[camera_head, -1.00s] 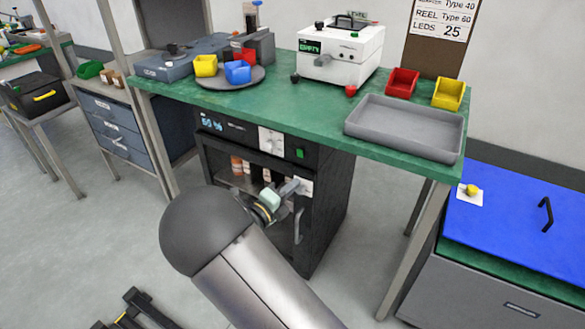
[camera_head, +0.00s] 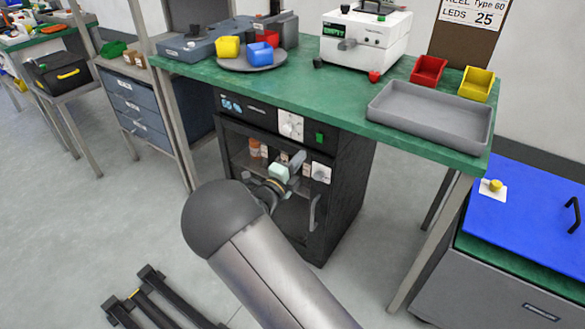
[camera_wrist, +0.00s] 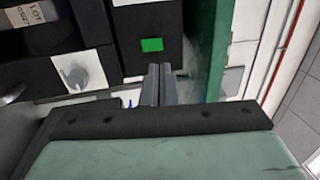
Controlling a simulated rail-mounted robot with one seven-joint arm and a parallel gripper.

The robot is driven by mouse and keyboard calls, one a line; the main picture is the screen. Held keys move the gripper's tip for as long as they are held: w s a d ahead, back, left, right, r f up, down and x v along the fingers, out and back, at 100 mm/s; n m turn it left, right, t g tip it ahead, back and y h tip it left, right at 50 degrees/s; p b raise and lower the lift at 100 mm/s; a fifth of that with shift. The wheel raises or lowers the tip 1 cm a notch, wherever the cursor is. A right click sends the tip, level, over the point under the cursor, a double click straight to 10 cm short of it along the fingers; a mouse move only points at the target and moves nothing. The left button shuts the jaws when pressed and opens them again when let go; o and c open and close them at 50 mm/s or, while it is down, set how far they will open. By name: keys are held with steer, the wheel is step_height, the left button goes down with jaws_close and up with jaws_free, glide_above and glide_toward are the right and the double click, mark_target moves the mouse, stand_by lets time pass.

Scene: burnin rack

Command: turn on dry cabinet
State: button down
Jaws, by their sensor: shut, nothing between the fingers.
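The dry cabinet (camera_head: 345,185) is a dark box under the green bench, with a glass door and a small lit display (camera_head: 231,105). Its front panel has a green rectangular switch (camera_head: 320,138) right of a white plate with a knob (camera_head: 290,126). In the wrist view, the green switch (camera_wrist: 152,45) sits on the black panel just beyond my fingertips, and the knob (camera_wrist: 75,70) is to the left. My gripper (camera_wrist: 159,70) is shut and empty, with a visible gap to the switch in the picture. In the head view my gripper (camera_head: 297,160) is in front of the cabinet door, below the switch.
The green bench top (camera_head: 300,95) overhangs the cabinet. It carries a grey tray (camera_head: 430,115), a white tester (camera_head: 365,40) and coloured bins. A door handle (camera_head: 313,212) and a white plate (camera_head: 321,172) are near my gripper.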

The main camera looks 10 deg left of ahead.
mark_target(319, 135)
steer(key=b+x, duration=0.1)
steer(key=x, duration=0.7)
steer(key=shift+w, duration=0.1)
